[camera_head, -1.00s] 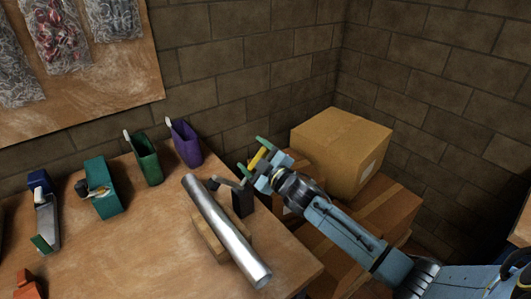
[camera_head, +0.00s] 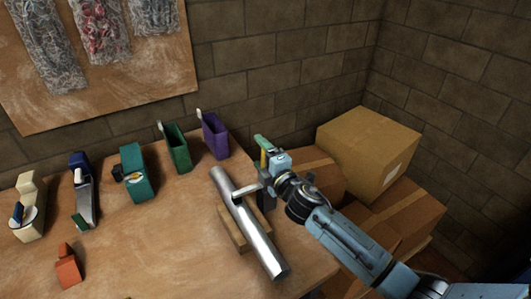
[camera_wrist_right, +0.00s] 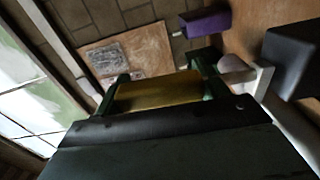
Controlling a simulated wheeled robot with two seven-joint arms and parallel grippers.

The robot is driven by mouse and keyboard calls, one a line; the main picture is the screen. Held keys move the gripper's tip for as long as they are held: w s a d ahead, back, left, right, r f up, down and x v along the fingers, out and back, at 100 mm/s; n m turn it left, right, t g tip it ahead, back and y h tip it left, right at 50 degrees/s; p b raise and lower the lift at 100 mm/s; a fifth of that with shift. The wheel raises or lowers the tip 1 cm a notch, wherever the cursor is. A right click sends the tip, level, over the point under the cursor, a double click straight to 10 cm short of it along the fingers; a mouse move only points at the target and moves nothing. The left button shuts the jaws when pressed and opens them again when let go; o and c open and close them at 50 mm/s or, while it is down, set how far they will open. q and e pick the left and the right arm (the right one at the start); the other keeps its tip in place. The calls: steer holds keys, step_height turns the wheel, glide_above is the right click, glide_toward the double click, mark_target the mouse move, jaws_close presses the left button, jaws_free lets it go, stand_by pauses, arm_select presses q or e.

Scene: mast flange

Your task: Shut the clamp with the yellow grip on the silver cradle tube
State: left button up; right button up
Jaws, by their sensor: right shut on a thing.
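The silver cradle tube (camera_head: 247,222) lies slanted across a wooden cradle (camera_head: 230,232) near the table's right end. A clamp stands at the tube's right side. Its light grey arm (camera_head: 246,191) reaches over the tube in the head view; I cannot tell whether it touches. My right gripper (camera_head: 265,155) is shut on the yellow grip (camera_wrist_right: 160,92), which shows between its green fingers in the right wrist view. The gripper is above the clamp, beyond and right of the tube. The clamp's dark base (camera_wrist_right: 297,55) shows in the wrist view; in the head view my gripper partly hides it.
Purple (camera_head: 215,136) and green (camera_head: 177,148) bins, a teal dispenser (camera_head: 138,173) and other tools line the table's back. An orange block (camera_head: 67,268) lies at front left. Cardboard boxes (camera_head: 368,152) stand right of the table, under my right arm.

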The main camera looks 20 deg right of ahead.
steer(key=shift+a+n, duration=0.15)
steer(key=shift+n, duration=0.15)
steer(key=o, duration=1.4)
steer(key=shift+s, duration=0.1)
steer(key=s, duration=0.4)
steer(key=s+d, duration=0.1)
steer(key=s, duration=0.3)
steer(key=s+d, duration=0.1)
steer(key=s, duration=0.4)
steer(key=shift+s+d, duration=0.1)
